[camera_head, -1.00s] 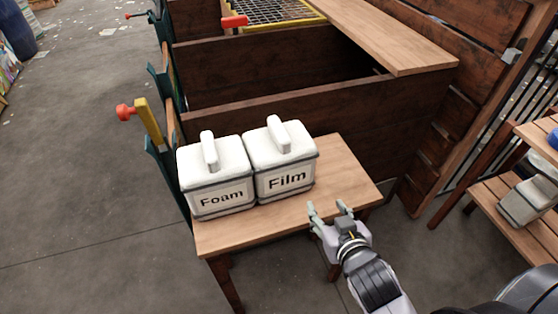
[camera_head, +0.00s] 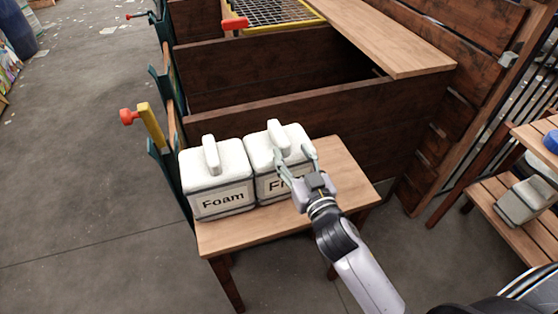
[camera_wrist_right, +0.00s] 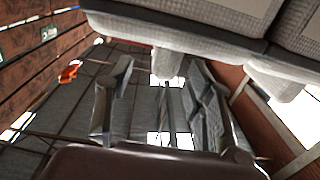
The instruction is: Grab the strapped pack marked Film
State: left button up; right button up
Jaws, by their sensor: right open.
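The Film pack (camera_head: 262,150) is a white box with a grey band and a top handle. It stands upright on a small wooden table (camera_head: 240,233), and its label is partly hidden by my right gripper. My right gripper (camera_head: 294,154) is open at the front of the Film pack, its fingers reaching toward the handle (camera_head: 278,136). In the right wrist view, inverted, the handle (camera_wrist_right: 168,66) shows between and beyond the open fingers (camera_wrist_right: 157,85), with nothing held. The Foam pack (camera_head: 217,172) stands close at the left. My left gripper is not in view.
A dark wooden bin (camera_head: 300,110) stands right behind the table. The table's right part is clear.

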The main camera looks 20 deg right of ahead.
aim_at(279, 131)
jog(key=w, duration=0.2)
jog(key=shift+w, duration=0.4)
jog(key=w+p, duration=0.1)
jog(key=w, duration=0.1)
jog(key=w+a, duration=0.1)
jog(key=w, duration=0.1)
jog(key=shift+w+p, duration=0.35)
jog(key=shift+w, duration=0.3)
jog(key=shift+s, duration=0.1)
jog(key=shift+c, duration=0.2)
grip_shut()
jog(key=shift+r, duration=0.2)
